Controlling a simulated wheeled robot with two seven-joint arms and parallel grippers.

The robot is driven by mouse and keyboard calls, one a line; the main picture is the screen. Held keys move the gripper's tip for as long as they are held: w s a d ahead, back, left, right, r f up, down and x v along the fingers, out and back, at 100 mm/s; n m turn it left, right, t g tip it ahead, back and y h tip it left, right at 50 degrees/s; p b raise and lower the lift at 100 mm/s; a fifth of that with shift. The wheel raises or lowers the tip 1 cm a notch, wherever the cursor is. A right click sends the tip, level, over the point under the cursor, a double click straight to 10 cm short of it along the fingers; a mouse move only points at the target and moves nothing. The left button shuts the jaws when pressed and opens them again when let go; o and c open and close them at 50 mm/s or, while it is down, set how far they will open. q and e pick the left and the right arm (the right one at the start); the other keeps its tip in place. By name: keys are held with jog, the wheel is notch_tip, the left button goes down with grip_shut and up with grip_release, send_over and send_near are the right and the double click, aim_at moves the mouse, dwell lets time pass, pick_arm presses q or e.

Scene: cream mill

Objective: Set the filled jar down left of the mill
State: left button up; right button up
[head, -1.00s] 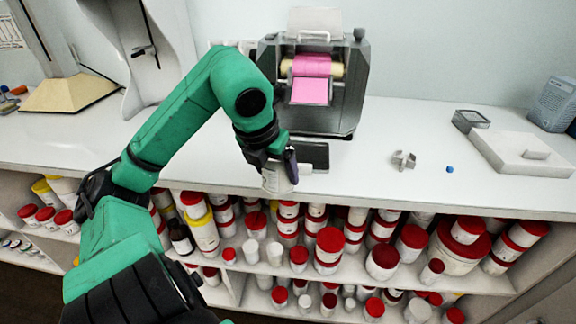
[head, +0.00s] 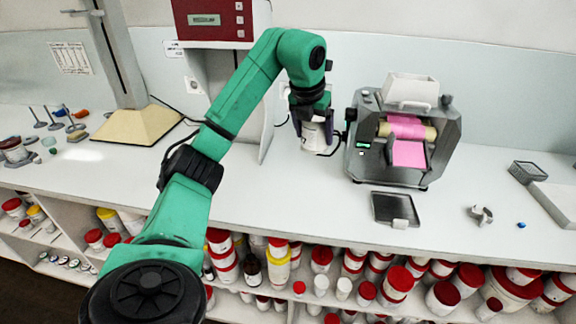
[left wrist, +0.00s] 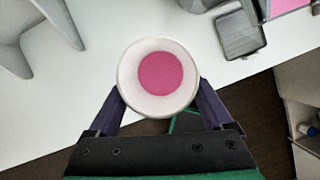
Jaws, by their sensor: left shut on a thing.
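The mill (head: 405,133) is a grey machine with a white hopper and pink-covered rollers, standing on the white counter. My left gripper (head: 312,112) is shut on the white jar (head: 314,137), to the left of the mill. In the left wrist view the jar (left wrist: 158,80) is seen from above between the two fingers, with pink cream inside. The jar looks upright. I cannot tell whether its bottom touches the counter. My right gripper is not in view.
A dark tray (head: 394,207) lies in front of the mill. A grey stand with a red control box (head: 212,20) is behind my left arm. A small metal part (head: 481,215) and a blue piece (head: 521,225) lie to the right. The counter's front stretch (head: 290,195) is clear.

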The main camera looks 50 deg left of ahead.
pick_arm(q)
jog(key=f, duration=0.6)
jog(key=w+d+f, duration=0.1)
jog(key=f, duration=0.5)
jog(key=d+f, duration=0.1)
jog(key=f, duration=0.6)
jog(key=shift+w, duration=0.2)
jog(key=shift+f, duration=0.4)
jog(key=shift+a, duration=0.1)
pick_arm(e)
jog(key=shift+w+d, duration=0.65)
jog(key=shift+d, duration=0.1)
pick_arm(q)
jog(key=shift+f, duration=0.15)
jog(key=o, duration=0.9)
jog(key=shift+f, duration=0.1)
jog(key=shift+o, duration=1.1)
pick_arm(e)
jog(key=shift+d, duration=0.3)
